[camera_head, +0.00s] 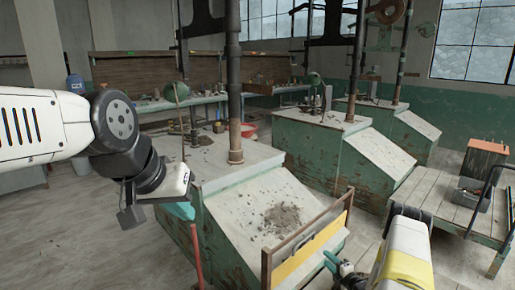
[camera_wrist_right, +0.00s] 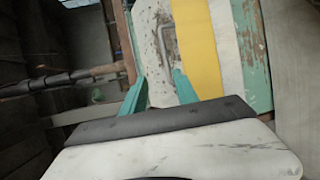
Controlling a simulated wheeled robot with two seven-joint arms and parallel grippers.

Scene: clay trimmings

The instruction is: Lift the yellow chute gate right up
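The yellow chute gate (camera_head: 310,252) stands at the low end of a sloped green chute (camera_head: 262,200), between brown upright posts under a brown crossbar. Its yellow band (camera_wrist_right: 197,45) also shows in the right wrist view, beside a worn pale panel with a metal handle (camera_wrist_right: 168,47). My right gripper (camera_head: 334,264) is at the right part of the gate. In its wrist view, the green fingers (camera_wrist_right: 160,92) are apart, with the handle just beyond and between them. My left gripper (camera_head: 182,210) hangs left of the chute, away from the gate; its finger gap is unclear.
Clay crumbs (camera_head: 282,217) lie on the chute slope. A rusty vertical pipe (camera_head: 235,100) rises behind it. A slatted cart (camera_head: 440,195) with a grey bin stands at the right. More green chutes stand behind.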

